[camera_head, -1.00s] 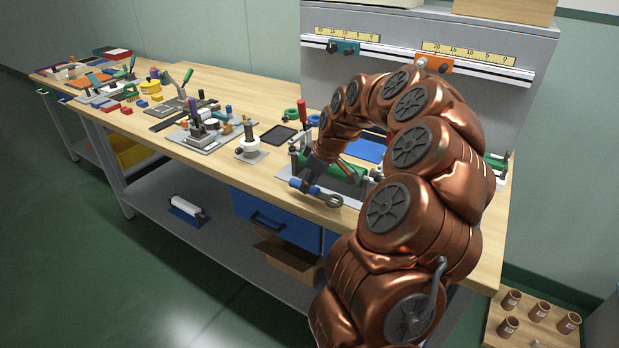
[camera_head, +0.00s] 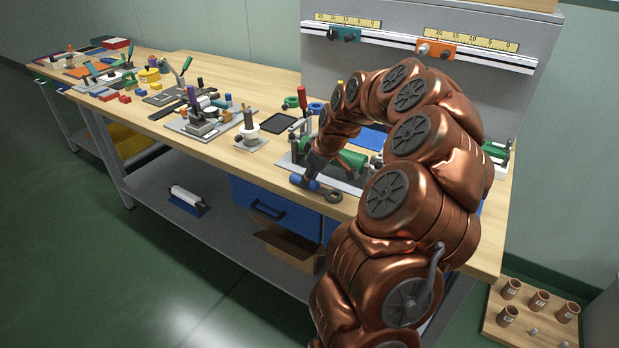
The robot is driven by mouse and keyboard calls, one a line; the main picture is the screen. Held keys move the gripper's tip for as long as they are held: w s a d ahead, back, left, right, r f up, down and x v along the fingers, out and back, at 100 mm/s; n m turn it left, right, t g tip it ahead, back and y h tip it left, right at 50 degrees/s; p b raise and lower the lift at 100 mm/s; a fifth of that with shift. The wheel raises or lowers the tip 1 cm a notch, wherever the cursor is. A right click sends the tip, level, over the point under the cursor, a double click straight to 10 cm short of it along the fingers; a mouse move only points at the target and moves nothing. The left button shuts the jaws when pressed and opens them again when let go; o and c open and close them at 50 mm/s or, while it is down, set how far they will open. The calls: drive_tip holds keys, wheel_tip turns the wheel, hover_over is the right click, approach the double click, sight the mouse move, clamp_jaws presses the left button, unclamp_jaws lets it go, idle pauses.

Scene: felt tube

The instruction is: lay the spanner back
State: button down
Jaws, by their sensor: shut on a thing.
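My gripper (camera_head: 310,178) is at the bench's front edge, near the middle of the picture, with my copper arm arching down to it from the right. It is shut on the spanner (camera_head: 333,195), which has a dark grey ring end to the right of the jaws and a blue part to their left. The jaws hide the middle of the spanner. The spanner appears just above or in front of the bench edge; I cannot tell whether it touches anything. Behind it is a grey plate with a green cylinder (camera_head: 351,159), partly hidden by my arm.
The wooden bench (camera_head: 225,155) holds several fixtures on its left, including a white round piece (camera_head: 248,131) and a black tray (camera_head: 279,127). Blue drawers (camera_head: 270,205) and an open cardboard box (camera_head: 287,248) are below. A pallet with copper cups (camera_head: 509,288) stands at lower right.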

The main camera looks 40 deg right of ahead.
sight(323, 191)
drive_tip(key=shift+f+b, duration=0.25)
drive_tip(key=shift+b, duration=0.2)
idle(0.3)
drive_tip(key=c, duration=1.2)
unclamp_jaws()
drive_tip(key=shift+f, duration=0.1)
drive_tip(key=o, duration=0.4)
drive_tip(key=shift+c, duration=0.2)
drive_tip(key=v, duration=1.2)
